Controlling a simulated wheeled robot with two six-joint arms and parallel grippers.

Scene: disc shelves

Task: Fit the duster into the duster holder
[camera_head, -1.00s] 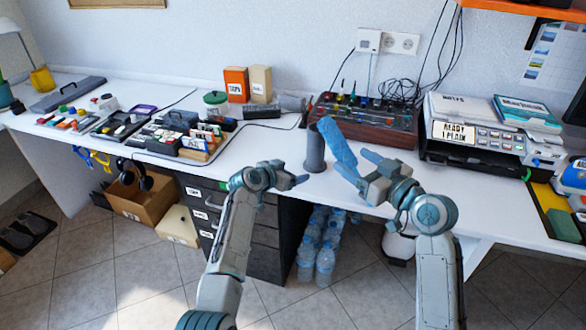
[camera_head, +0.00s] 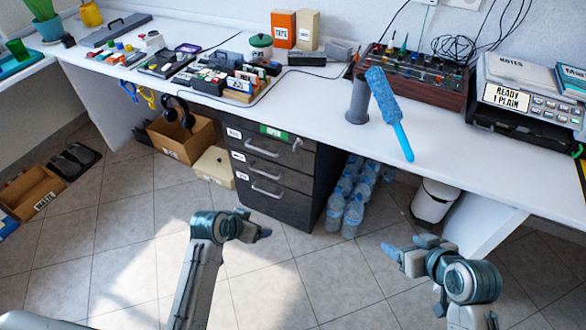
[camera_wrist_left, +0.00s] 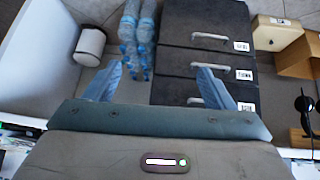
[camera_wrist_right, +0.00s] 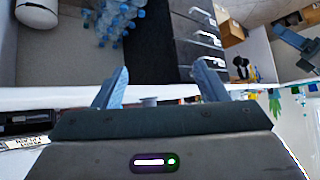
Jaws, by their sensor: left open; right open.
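The duster (camera_head: 382,95) has a fluffy blue head and a bright blue handle. It is on the white table, tilted, head up and to the left, handle pointing toward the front edge. The duster holder (camera_head: 358,101) is a dark grey upright cylinder just left of it. The duster is beside the holder, not inside it; I cannot tell if they touch. My right gripper (camera_head: 408,247) is open and empty, below and in front of the table edge. My left gripper (camera_head: 254,222) is open and empty in front of the drawers. Both show spread fingers in the wrist views.
A dark control panel with knobs (camera_head: 420,75) stands behind the duster. A printer (camera_head: 520,95) is to the right. A dark drawer unit (camera_head: 270,165), water bottles (camera_head: 352,212) and a white bin (camera_head: 432,203) are under the table.

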